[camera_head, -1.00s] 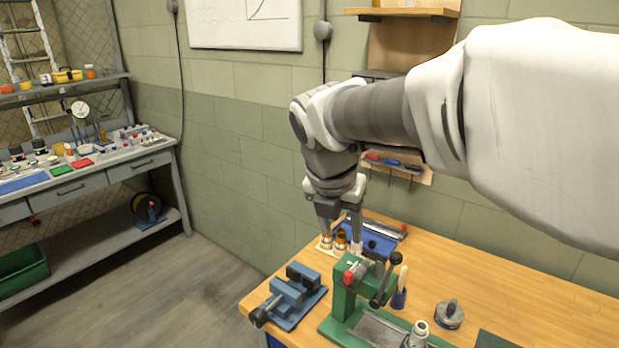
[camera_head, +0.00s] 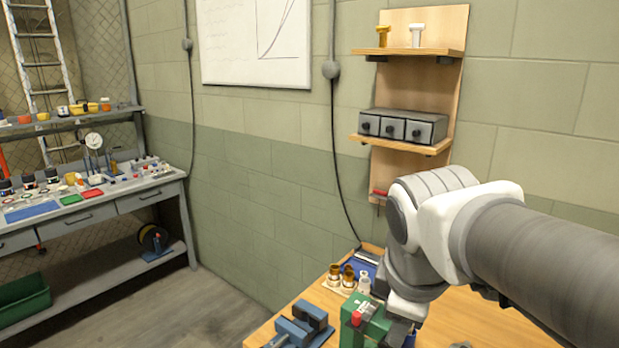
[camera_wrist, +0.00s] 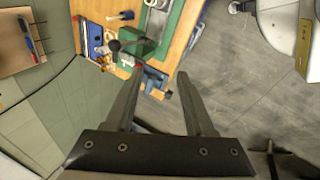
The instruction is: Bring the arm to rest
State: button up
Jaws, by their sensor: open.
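My gripper (camera_wrist: 160,95) shows in the wrist view with its two fingers spread apart and nothing between them. It hangs above and away from the wooden workbench (camera_wrist: 190,22). On the bench stand a green press (camera_head: 362,318), a blue vise (camera_head: 300,325) and a small holder with amber and clear fittings (camera_head: 348,280). The green press also shows in the wrist view (camera_wrist: 140,45).
A wall shelf (camera_head: 415,55) with a gold and a white fitting and grey drawers (camera_head: 403,125) stands behind my arm. A grey side bench (camera_head: 100,205) with many small parts is at the left. The floor (camera_head: 180,310) between the benches is clear.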

jog(key=s+d+f+m+t+y, duration=0.1)
jog(key=s+f+m, duration=0.1)
jog(key=s+m, duration=0.5)
jog(key=m, duration=0.5)
jog(key=shift+d+f+m, duration=0.3)
jog(key=shift+f+m, duration=0.1)
